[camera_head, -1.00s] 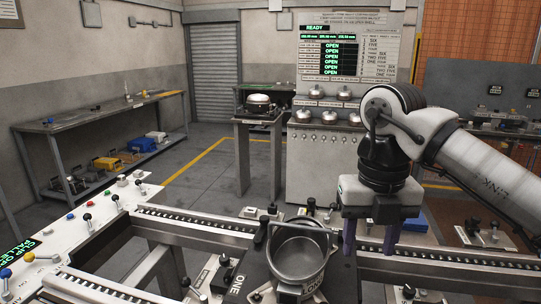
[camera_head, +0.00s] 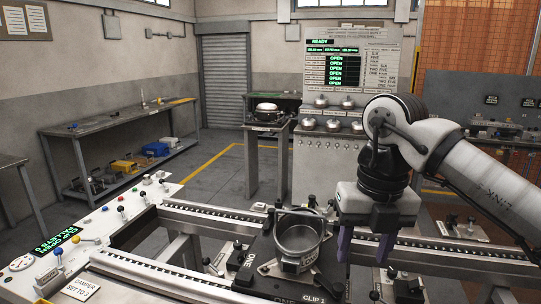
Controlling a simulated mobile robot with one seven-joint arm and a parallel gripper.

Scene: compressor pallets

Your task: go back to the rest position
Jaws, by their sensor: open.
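My gripper (camera_head: 365,246) hangs at the right of centre with its two purple fingers pointing down and apart. It is open and nothing shows between the fingers. A round metal pot-like housing (camera_head: 299,240) stands on a dark pallet plate (camera_head: 262,272) left of the gripper. The gripper is apart from the housing, to its right. The fingertips show in front of the conveyor rail; their exact height above it I cannot tell.
A conveyor rail (camera_head: 460,257) crosses behind the pallet. A white control panel (camera_head: 110,222) with knobs and levers lies at the left. Clamp levers (camera_head: 215,268) stand around the pallet. A grey cabinet (camera_head: 315,170) with a status board (camera_head: 347,65) stands behind. The floor at centre left is clear.

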